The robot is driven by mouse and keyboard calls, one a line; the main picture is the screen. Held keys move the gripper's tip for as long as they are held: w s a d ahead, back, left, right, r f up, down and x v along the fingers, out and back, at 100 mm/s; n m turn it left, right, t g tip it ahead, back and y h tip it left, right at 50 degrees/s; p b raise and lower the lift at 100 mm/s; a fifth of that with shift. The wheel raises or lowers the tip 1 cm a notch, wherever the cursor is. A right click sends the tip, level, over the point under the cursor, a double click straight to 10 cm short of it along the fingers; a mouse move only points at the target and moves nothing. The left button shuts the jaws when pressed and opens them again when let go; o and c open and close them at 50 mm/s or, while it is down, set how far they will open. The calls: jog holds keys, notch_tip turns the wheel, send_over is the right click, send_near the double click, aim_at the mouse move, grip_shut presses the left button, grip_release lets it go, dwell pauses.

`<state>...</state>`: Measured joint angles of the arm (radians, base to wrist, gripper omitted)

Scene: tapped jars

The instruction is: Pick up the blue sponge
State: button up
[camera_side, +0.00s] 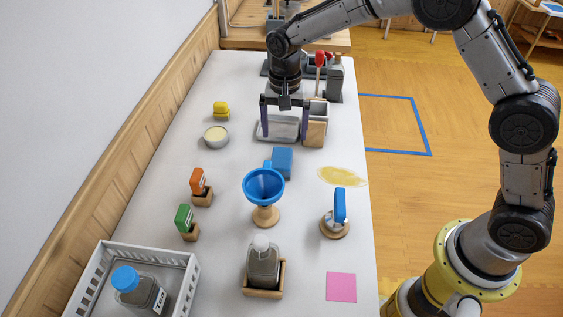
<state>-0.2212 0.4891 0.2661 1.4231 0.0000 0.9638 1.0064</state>
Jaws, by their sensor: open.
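A blue block (283,160) that looks like the sponge lies on the white table, just behind the blue funnel (264,186). A second upright blue piece (340,205) stands at a round wooden holder (335,228) to the right; I cannot tell for sure which is the sponge. My gripper (284,134) points down with its two dark fingers spread, empty. It appears above or in front of the silver tray (280,128), farther back than the blue block. Its height over the table is hard to judge.
The funnel stands on a wooden base. A wooden box (315,123) with red-topped tools is right of my gripper. A yellow spill (343,176), a bottle (262,262) in a wooden holder, a pink square (341,287) and a white crate (186,262) lie nearer.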

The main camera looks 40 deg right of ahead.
aim_at(281, 157)
notch_tip(281, 157, down, 4)
jog(key=shift+f, duration=0.2)
jog(key=shift+a+f, duration=0.25)
jog(key=shift+f, duration=1.05)
jog(key=shift+a+f, duration=0.25)
jog(key=shift+f, duration=1.05)
jog(key=shift+c, duration=0.2)
jog(key=c, duration=1.3)
jog(key=shift+c, duration=0.2)
jog(key=shift+r, duration=0.1)
